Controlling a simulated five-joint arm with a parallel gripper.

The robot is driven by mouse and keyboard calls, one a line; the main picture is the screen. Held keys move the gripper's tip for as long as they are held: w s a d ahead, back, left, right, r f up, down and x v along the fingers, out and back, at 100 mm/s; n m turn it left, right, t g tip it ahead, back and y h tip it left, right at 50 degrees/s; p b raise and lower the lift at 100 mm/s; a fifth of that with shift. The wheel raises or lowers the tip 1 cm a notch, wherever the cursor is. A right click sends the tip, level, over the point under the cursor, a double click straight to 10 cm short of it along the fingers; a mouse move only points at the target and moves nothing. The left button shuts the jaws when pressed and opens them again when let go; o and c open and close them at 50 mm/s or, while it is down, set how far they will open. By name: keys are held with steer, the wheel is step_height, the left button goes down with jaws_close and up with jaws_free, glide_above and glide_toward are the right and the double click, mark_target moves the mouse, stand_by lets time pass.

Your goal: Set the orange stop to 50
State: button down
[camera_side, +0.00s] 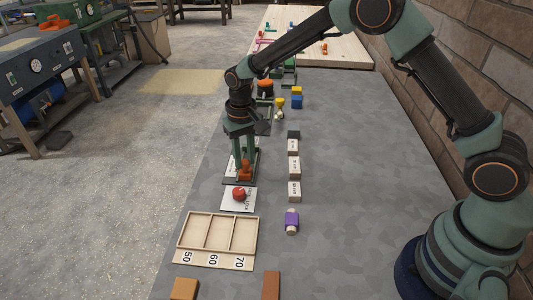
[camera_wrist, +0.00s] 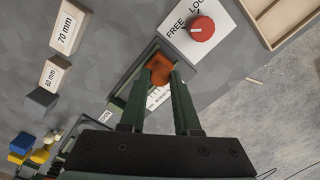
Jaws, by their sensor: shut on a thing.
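The orange stop (camera_side: 246,170) sits in a dark green slide frame (camera_side: 232,180) on the grey bench. It also shows in the wrist view (camera_wrist: 159,67), between my fingertips. My gripper (camera_side: 242,157) reaches down from above and is shut on the orange stop; in the wrist view its two green fingers (camera_wrist: 160,84) flank it. A white scale card (camera_wrist: 158,97) lies by the slide, partly hidden by the fingers; I cannot read the stop's setting. A red knob (camera_side: 239,194) on a white FREE/LOCK card stands just in front of the slide; the wrist view shows it too (camera_wrist: 203,28).
A wooden tray (camera_side: 218,214) with empty compartments marked 50, 60 and 70 lies in front. Labelled blocks (camera_side: 294,168) stand in a row to the right, with a purple piece (camera_side: 291,221) nearer. An orange-topped device (camera_side: 265,88) and coloured blocks (camera_side: 297,97) are behind.

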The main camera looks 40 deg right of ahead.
steer(key=shift+w+d+r, duration=0.1)
steer(key=shift+w+d, duration=1)
steer(key=c, duration=0.6)
jaws_free()
steer(key=shift+r, duration=6.05)
